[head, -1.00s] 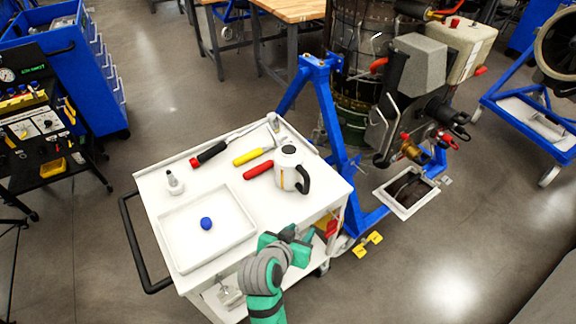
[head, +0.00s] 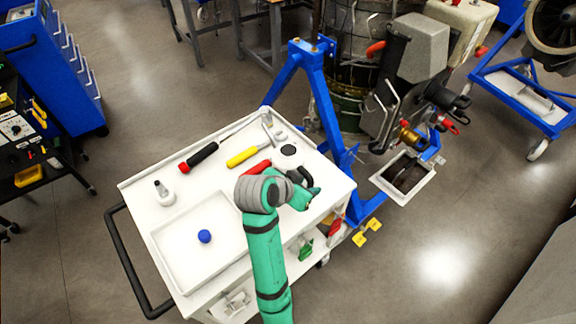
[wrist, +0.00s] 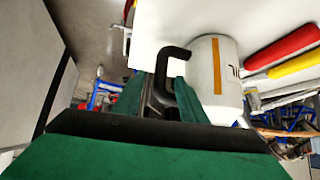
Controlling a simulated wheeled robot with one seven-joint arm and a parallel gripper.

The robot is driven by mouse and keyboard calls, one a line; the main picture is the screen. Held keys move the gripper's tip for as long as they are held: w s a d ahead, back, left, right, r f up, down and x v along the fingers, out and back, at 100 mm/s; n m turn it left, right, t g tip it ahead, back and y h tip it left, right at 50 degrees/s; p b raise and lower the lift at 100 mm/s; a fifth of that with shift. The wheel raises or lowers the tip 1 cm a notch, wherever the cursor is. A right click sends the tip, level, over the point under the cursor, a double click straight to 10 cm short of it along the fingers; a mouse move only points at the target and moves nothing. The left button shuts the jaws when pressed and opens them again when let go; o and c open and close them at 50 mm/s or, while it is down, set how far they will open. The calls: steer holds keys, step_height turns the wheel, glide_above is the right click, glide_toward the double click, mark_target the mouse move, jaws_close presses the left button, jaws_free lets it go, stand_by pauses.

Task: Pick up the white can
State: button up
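The white can (head: 289,150) stands on the white cart top near its right side, partly hidden behind my arm in the head view. In the wrist view the can (wrist: 215,65) shows a yellow stripe and a black handle (wrist: 172,54) on its left side. My gripper (wrist: 156,92) is at the handle; its two green fingers are apart, with the handle's lower part between them. Whether the fingers touch the handle cannot be told. In the head view my gripper (head: 308,198) is just in front of the can, its fingers mostly hidden.
The cart (head: 150,188) also carries a shallow white tray (head: 175,265) with a blue ball (head: 204,236), a small white bottle (head: 163,192), a red-and-black tool (head: 199,156), a yellow-handled tool (head: 242,157) and a red-handled tool (head: 258,167). A blue stand (head: 322,100) rises behind.

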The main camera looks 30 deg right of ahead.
steer(key=shift+x, duration=3.35)
steer(key=shift+c, duration=0.3)
jaws_close()
